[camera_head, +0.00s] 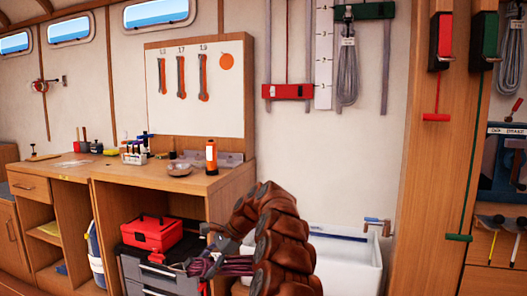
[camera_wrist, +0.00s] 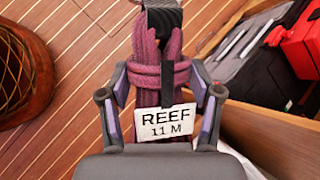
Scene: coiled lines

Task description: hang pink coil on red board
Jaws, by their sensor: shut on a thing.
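My gripper (camera_wrist: 161,90) is shut on the pink coil (camera_wrist: 146,48), a dusky pink rope bundle. Its white tag (camera_wrist: 166,122) reads "REEF 11 M", and a dark strap runs down its middle. In the head view the coil (camera_head: 232,265) shows low in front of the bench, beside my brown segmented arm, which partly hides it. The gripper (camera_head: 203,255) there is small and partly hidden. The red board (camera_head: 282,91) is mounted on the white wall above and right of the arm. No coil is seen hanging from it.
A green board (camera_head: 375,11) with a tagged grey coil (camera_head: 347,70) hangs right of the red board. A white sink (camera_head: 345,262) stands below. The workbench (camera_head: 130,182) is at left, with a red toolbox (camera_head: 152,232) on a grey drawer case beneath. A wooden post (camera_head: 435,170) is at right.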

